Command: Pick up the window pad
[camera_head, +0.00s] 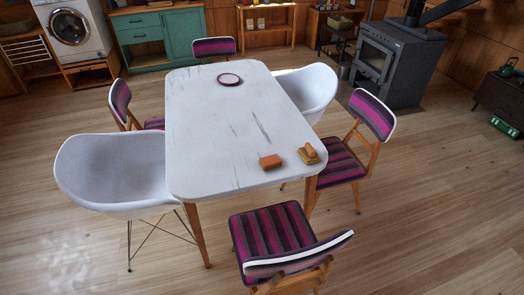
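A small orange-brown block (271,162) lies on the near right part of a worn white table (215,125). A yellowish pad-like piece with a brown handle-like top (309,154) lies just right of it, near the table's right edge, with a small gap between them. I cannot tell for sure which of the two is the window pad. Neither of my grippers shows in this view.
A dark-rimmed plate (229,79) lies at the table's far end. Striped chairs (275,232) and white shell chairs (112,170) surround the table. A grey stove (392,62) stands back right. Wooden floor is free at lower left (60,250) and right.

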